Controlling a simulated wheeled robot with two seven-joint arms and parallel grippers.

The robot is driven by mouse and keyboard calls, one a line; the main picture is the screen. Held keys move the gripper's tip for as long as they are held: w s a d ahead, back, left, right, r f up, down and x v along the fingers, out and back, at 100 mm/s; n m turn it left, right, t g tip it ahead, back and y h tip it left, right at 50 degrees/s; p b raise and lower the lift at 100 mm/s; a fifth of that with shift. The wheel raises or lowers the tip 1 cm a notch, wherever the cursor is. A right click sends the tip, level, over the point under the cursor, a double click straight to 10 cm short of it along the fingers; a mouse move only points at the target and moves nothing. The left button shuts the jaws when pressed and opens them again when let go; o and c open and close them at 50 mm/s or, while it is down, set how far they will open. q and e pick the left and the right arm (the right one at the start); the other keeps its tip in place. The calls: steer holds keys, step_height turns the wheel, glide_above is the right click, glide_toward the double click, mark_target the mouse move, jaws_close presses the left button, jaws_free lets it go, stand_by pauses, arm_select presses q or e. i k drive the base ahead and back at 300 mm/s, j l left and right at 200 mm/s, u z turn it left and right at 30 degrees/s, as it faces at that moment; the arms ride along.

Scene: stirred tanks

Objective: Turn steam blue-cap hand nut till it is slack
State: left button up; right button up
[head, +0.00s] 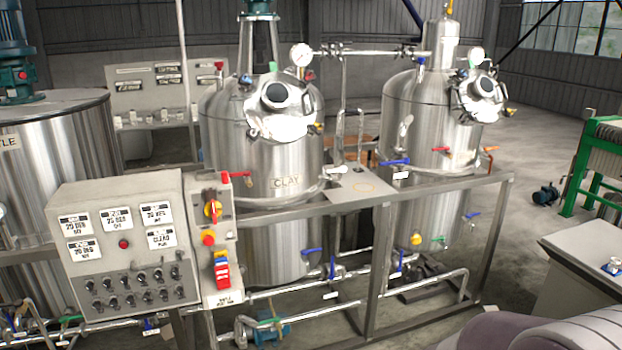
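Two steel tanks stand side by side behind a grey pipe frame. The left tank (290,215) bears a label that reads CLAY. Its round lid (283,122) has small coloured caps around it: a blue cap (246,80) at the upper left, a green cap (272,66) on top, a red one at the right and a yellow one at the lower right. No label reading steam is legible. Neither gripper is in view.
A control box (120,240) with switches stands at the front left. The pipe frame (440,190) and several blue valve handles (394,162) lie in front of the tanks. A grey bench (590,255) stands at the right.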

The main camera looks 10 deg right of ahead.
mark_target(460, 74)
steer(key=i+l+z, duration=0.2)
steer(key=i+z, duration=1)
steer(key=i+j+z, duration=0.2)
steer(key=i+z, duration=0.2)
